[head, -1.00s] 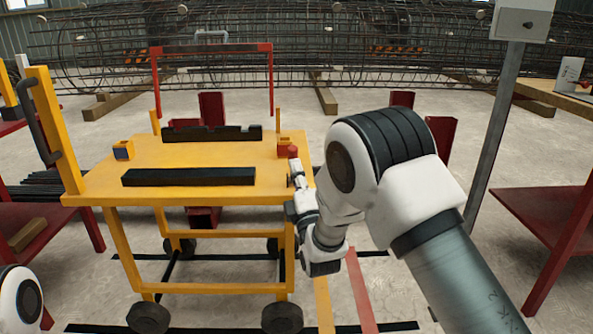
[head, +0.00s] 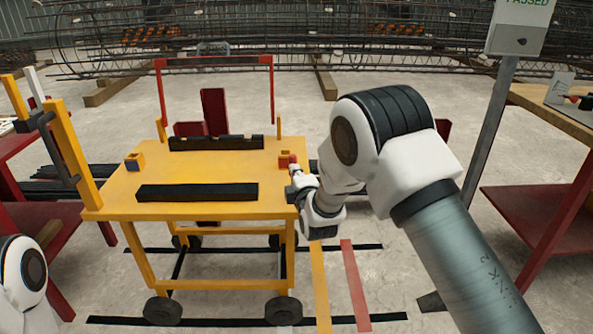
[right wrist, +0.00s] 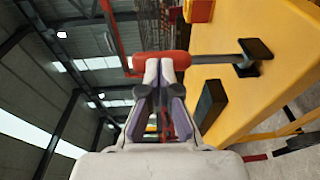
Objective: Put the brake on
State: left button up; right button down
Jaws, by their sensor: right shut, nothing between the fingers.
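The yellow cart (head: 215,207) stands on its wheels in the middle of the head view. A small red knob (head: 293,159) shows at the right edge of its top, beside an orange block (head: 284,164). In the right wrist view a rounded red grip (right wrist: 181,61) sits on a grey rod (right wrist: 213,58) leading to a black bracket (right wrist: 249,67) by the yellow surface. My right gripper (head: 294,171) is shut and empty, its fingertips (right wrist: 165,68) right at the red grip; whether they touch it I cannot tell. My left gripper is out of view; only part of that arm shows.
A grey post (head: 487,150) and a dark red table (head: 530,212) stand to the right. Dark red furniture is at the left. A rebar cage (head: 290,35) spans the back.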

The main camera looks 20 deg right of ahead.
aim_at(296, 161)
jog(key=w+g+p, duration=0.1)
jog(key=p, duration=0.1)
jog(key=w+r+g+p, duration=0.1)
jog(key=p, duration=0.1)
jog(key=shift+w+d+r+m+g+y, duration=0.25)
jog(key=shift+d+m+g+y, duration=0.05)
jog(key=shift+d, duration=0.1)
jog(key=shift+w+d+f+g+p, duration=0.15)
jog(key=shift+w+f+g+p, duration=0.1)
jog(key=shift+w+g+p, duration=0.5)
jog(key=shift+w+d+f+p, duration=0.15)
jog(key=shift+w+f+p, duration=0.15)
jog(key=shift+w+p, duration=0.15)
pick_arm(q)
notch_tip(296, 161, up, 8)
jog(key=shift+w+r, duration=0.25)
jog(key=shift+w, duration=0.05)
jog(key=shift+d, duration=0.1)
pick_arm(e)
jog(key=shift+w+r, duration=0.1)
